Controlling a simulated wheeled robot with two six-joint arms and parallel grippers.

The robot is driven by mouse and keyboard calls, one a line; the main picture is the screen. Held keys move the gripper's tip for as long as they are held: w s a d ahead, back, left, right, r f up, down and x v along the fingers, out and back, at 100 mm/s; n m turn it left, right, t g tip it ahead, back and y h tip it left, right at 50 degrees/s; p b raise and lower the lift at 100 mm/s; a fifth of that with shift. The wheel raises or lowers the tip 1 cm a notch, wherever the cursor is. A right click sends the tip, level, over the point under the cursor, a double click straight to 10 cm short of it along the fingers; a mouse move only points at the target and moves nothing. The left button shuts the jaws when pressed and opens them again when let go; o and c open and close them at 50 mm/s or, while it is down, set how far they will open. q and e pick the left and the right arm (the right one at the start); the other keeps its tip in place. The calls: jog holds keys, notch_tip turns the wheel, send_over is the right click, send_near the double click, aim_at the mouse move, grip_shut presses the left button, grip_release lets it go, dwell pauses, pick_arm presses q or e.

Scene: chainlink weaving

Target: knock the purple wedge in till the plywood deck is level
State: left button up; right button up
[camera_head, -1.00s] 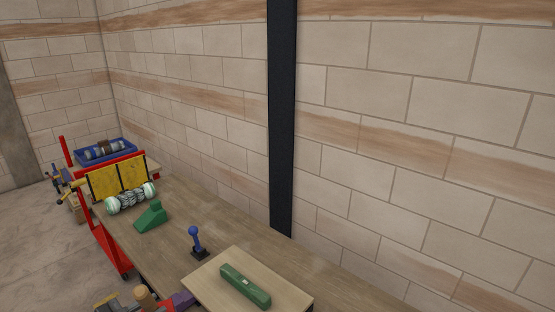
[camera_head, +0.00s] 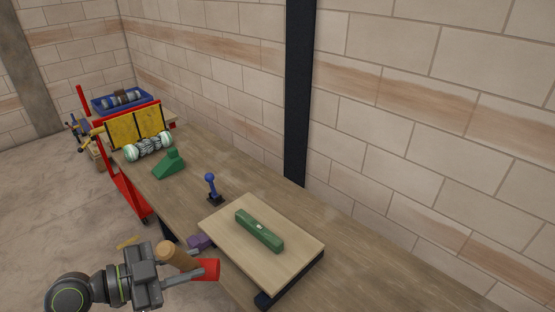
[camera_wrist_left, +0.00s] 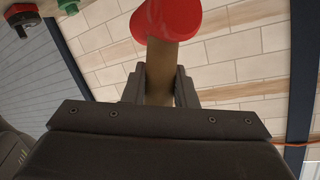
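The plywood deck (camera_head: 294,262) lies on the workbench with a green level (camera_head: 259,231) on top. Its tilt and the level's bubble are too small to judge. The purple wedge (camera_head: 199,242) sits at the deck's left edge, partly hidden behind my gripper. How far it reaches under the deck is hidden. My left gripper (camera_head: 190,264) is shut on a mallet with a wooden handle (camera_head: 176,256) and a red head (camera_head: 208,269), just in front of the wedge and apart from the deck. The left wrist view shows the handle (camera_wrist_left: 160,72) between the fingers. My right gripper is not in view.
A blue-knobbed lever (camera_head: 211,187) stands behind the deck. A green block (camera_head: 170,163), a roll with pale ends (camera_head: 149,147), a yellow panel (camera_head: 138,128) and a blue bin (camera_head: 123,101) lie farther back. A dark post (camera_head: 297,100) stands against the wall.

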pick_arm(q)
grip_shut()
jog(key=w+a+f+n+t+y+b, duration=0.2)
jog(key=w+a+f+n+t+y, duration=0.1)
jog(key=a+f, duration=0.6)
jog(key=w+a+f+n+t+y+b, duration=0.3)
jog(key=w+a+f+n+y, duration=0.3)
jog(key=a+f, duration=0.4)
notch_tip(320, 180, down, 2)
jog(key=shift+w+a+f+y, duration=0.3)
jog(key=shift+w+y, duration=0.2)
jog(key=shift+w, duration=0.65)
